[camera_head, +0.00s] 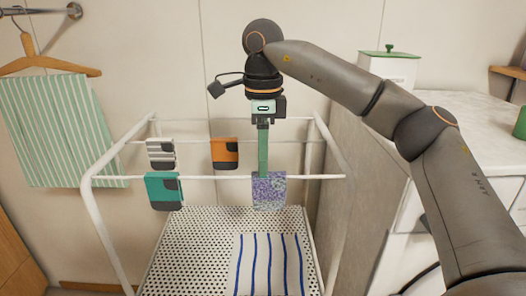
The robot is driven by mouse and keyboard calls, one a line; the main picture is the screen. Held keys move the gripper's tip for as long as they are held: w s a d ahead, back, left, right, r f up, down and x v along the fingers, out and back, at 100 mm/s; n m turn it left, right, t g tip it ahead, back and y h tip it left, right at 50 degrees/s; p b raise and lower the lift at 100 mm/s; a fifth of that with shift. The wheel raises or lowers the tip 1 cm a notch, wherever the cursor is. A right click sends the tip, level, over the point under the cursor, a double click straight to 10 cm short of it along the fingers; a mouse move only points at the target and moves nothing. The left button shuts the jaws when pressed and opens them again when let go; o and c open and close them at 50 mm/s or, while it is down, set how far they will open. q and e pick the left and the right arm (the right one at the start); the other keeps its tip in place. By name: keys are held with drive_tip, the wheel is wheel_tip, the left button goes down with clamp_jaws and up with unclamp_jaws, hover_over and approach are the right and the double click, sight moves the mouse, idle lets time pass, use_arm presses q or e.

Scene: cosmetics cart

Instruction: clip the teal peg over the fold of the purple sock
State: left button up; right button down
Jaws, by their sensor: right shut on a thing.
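The purple speckled sock (269,191) hangs folded over the front white rail of the drying rack. My right gripper (263,122) is above it, pointing down, and is shut on the upper end of the long teal peg (263,151). The peg is upright, and its lower end reaches the top of the sock at the rail, left of the sock's middle. I cannot tell whether the peg's legs straddle the fold or only stand in front of or behind it. My left gripper is not in view.
A teal sock (163,191) hangs on the front rail; a striped sock (160,153) and an orange sock (225,153) hang on the rear rail. Below is a perforated shelf (190,250) with a blue-striped cloth (268,265). A counter (450,108) stands at right.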

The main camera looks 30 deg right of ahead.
drive_tip(key=shift+f+b, duration=0.7)
drive_tip(key=shift+f, duration=0.85)
drive_tip(key=shift+c, duration=1.8)
unclamp_jaws()
drive_tip(key=shift+r, duration=0.15)
